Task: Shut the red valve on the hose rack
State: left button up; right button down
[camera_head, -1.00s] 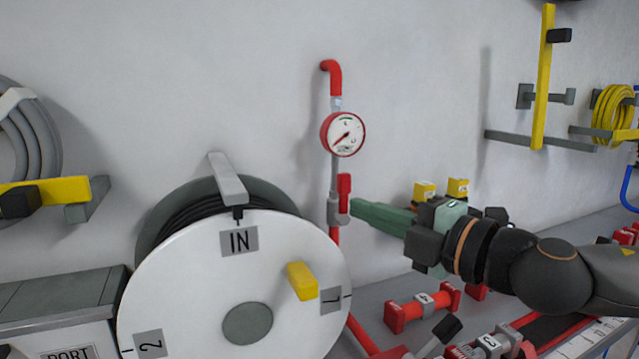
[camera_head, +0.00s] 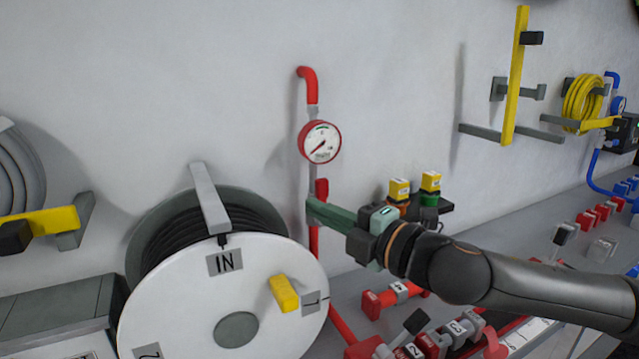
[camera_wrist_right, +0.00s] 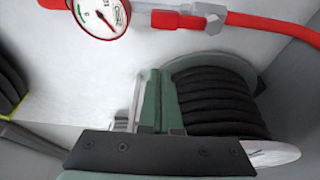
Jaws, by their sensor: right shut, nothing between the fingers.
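The red valve handle (camera_head: 321,188) stands upright along the hose rack's vertical pipe, below the round gauge (camera_head: 320,142). In the right wrist view the handle (camera_wrist_right: 165,18) lies along the pipe at the top, beside the grey valve body (camera_wrist_right: 200,18). My right gripper (camera_head: 313,208) points left with its green fingers shut and empty. In the head view its tips overlap the valve body just below the handle and hide part of it. In the wrist view the shut fingers (camera_wrist_right: 157,98) show a gap to the handle. My left gripper is out of view.
A white-faced hose reel (camera_head: 190,305) with a yellow knob (camera_head: 284,293) stands left of the pipe. Yellow-topped blocks (camera_head: 400,188) are behind my right wrist. Red fittings (camera_head: 385,302) lie on the grey bench below my arm.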

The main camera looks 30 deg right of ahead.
aim_at(319, 195)
jog(key=w, duration=0.1)
jog(key=w+d, duration=0.1)
jog(key=w, duration=0.1)
jog(key=w+d+p, duration=0.1)
jog(key=w, duration=0.1)
jog(key=shift+f, duration=0.1)
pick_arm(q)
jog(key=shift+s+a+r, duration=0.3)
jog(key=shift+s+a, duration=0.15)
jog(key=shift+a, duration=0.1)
pick_arm(e)
jog(key=shift+d, duration=0.2)
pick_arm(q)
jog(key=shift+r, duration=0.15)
